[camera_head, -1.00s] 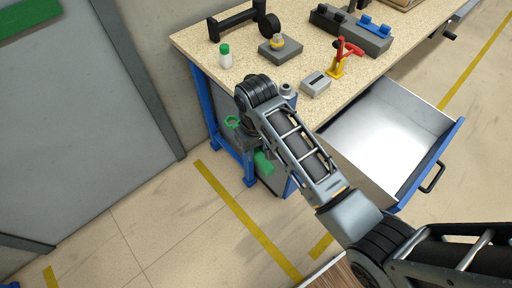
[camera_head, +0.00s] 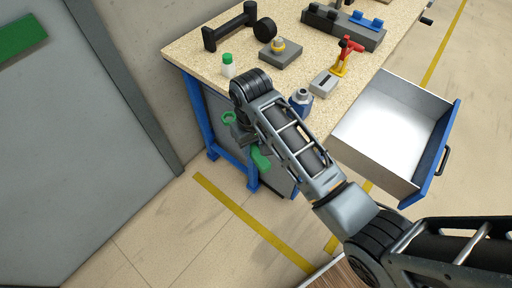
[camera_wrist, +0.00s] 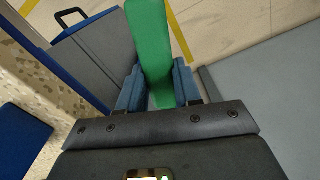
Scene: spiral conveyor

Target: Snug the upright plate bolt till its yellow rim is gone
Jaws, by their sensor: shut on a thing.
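My gripper (camera_head: 246,138) is shut on a green wrench-like tool (camera_head: 260,158) with a ring end, beside the left end of the workbench. In the wrist view the green tool (camera_wrist: 150,50) sits between the blue finger pads of my gripper (camera_wrist: 160,88). The bolt (camera_head: 279,44) stands upright on a dark grey plate (camera_head: 281,56) on the bench top. A yellow rim shows around it. The tool is apart from the bolt, nearer to me and lower left of it in the picture.
The workbench (camera_head: 205,50) carries a green-capped bottle (camera_head: 228,68), a black handle-shaped part (camera_head: 230,32), a grey box (camera_head: 323,83) and a red and yellow clamp (camera_head: 346,55). A silver-topped blue object (camera_head: 300,101) is at the front edge. An open drawer (camera_head: 388,125) juts out.

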